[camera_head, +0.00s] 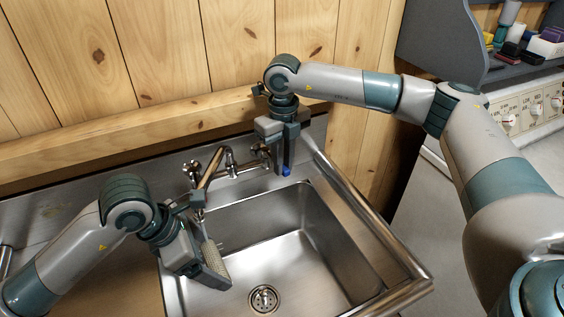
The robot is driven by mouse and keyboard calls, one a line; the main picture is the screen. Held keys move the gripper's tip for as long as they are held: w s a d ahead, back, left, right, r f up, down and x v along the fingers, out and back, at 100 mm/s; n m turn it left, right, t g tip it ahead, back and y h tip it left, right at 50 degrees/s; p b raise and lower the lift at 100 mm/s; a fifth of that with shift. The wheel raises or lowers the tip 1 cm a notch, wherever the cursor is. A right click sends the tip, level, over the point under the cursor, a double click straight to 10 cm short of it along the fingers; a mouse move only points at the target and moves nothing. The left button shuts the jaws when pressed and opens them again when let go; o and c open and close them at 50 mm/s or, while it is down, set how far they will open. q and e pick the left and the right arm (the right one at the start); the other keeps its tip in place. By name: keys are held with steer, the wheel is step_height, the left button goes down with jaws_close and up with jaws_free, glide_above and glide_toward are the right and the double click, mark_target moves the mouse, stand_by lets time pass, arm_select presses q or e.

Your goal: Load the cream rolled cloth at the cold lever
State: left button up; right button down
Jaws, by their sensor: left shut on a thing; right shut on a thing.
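My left gripper (205,260) is at the left side of the steel sink basin. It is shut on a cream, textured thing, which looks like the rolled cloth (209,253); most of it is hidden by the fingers. My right gripper (283,165) points down at the back right of the sink, beside the tap. It is shut at the tap's right side, where a small blue piece (286,170) shows at the fingertips. This looks like part of the cold lever, but the fingers hide the rest.
A plank wall (165,55) rises close behind. A grey shelf with small items is at the far right.

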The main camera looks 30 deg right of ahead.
steer(key=c, duration=1.7)
jaws_free()
steer(key=shift+r, duration=0.15)
step_height(320, 180, up, 12)
steer(key=shift+f, duration=0.1)
